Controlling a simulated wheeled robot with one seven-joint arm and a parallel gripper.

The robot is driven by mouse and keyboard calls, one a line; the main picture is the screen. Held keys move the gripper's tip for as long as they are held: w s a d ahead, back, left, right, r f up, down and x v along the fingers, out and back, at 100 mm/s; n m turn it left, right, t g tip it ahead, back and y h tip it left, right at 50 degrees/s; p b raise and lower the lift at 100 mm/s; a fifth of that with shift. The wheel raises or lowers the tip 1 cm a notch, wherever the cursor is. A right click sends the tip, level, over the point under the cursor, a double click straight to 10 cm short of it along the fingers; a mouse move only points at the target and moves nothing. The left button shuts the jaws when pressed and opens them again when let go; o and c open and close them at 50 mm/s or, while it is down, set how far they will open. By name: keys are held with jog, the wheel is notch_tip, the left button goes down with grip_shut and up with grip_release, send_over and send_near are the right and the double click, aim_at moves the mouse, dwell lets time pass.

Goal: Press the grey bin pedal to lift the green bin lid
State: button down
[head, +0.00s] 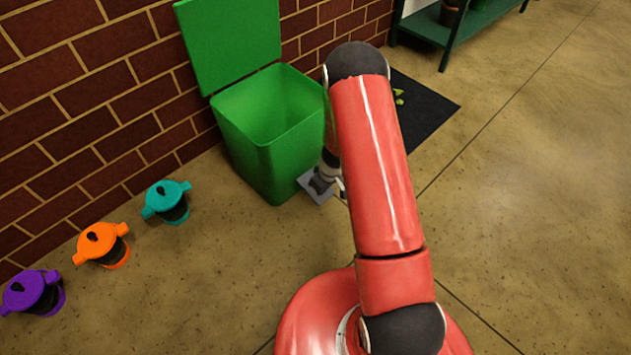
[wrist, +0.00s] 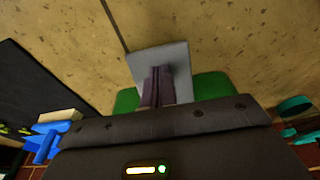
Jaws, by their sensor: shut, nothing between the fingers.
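The green bin (head: 262,150) stands against the brick wall in the head view. Its green lid (head: 230,40) is up, and the inside of the bin shows empty where I can see it. The grey pedal (head: 314,188) is at the foot of the bin, partly hidden by my arm. In the wrist view the pedal (wrist: 174,62) is a flat grey plate in front of the green bin (wrist: 212,86). My gripper (wrist: 157,76) is shut and empty, with its fingertips over the pedal and seemingly on it.
Teal (head: 167,201), orange (head: 103,244) and purple (head: 35,292) lidded pots stand along the wall at left. A dark mat (head: 425,105) lies right of the bin. A green shelf (head: 452,30) stands at the back. The floor (head: 540,200) at right is clear.

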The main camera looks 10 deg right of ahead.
notch_tip(320, 180, up, 9)
jog(key=p, duration=0.5)
jog(key=shift+f, duration=0.1)
jog(key=s+a+r+m+t+y+p, duration=0.1)
jog(key=s+a+r+p, duration=0.15)
jog(key=r, duration=1.35)
jog(key=s+a+r+m+t+y+p, duration=0.1)
jog(key=s+a+r+p, duration=0.15)
jog(key=r, duration=1.25)
jog(key=s+d+r+m+h+p, duration=0.1)
jog(key=s+r+m, duration=0.1)
jog(key=s+r, duration=0.6)
jog(key=s+d+r+m+t+h+p, duration=0.1)
jog(key=s+d+r+m+h, duration=0.1)
jog(key=s+r, duration=0.7)
jog(key=s, duration=0.5)
jog(key=shift+r+t+p, duration=0.25)
jog(key=shift+t+p, duration=0.05)
jog(key=shift+a, duration=0.1)
